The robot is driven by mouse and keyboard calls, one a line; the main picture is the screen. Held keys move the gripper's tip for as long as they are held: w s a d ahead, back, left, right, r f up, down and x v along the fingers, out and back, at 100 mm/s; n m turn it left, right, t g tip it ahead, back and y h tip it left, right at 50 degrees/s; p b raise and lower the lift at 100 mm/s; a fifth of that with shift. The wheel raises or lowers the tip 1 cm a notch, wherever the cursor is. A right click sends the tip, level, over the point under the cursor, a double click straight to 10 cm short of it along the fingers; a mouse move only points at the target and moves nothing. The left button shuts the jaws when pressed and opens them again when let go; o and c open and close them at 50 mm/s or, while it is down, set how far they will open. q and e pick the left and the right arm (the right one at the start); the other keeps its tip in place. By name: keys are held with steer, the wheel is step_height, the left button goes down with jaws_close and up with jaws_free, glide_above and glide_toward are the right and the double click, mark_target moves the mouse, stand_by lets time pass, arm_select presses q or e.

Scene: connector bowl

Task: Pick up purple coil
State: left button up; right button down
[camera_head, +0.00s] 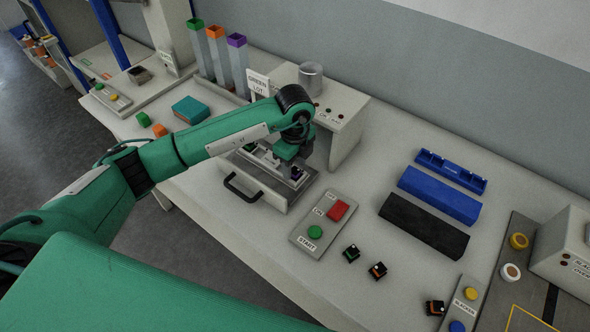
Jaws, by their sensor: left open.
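A small dark coil with a purple mark (296,174) sits in the open metal drawer (274,192) of the grey machine, partly covered by my gripper. My left gripper (291,166) points down over the drawer, right at this coil, with its jaws open. Whether the fingers reach around the coil is too small to tell. Similar dark coils lie on the table: one with green (351,253), one with orange (377,270), and another with orange (434,308). My right gripper is not in view.
A button box (321,223) with red and green buttons stands just right of the drawer. Blue (439,195) and black (424,225) blocks lie farther right. Tall tubes with coloured tops (238,65) and a metal cup (311,76) stand behind.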

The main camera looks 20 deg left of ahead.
arm_select(q)
steer(key=shift+f, duration=0.8)
steer(key=shift+d, duration=0.1)
jaws_close()
steer(key=shift+r, duration=0.1)
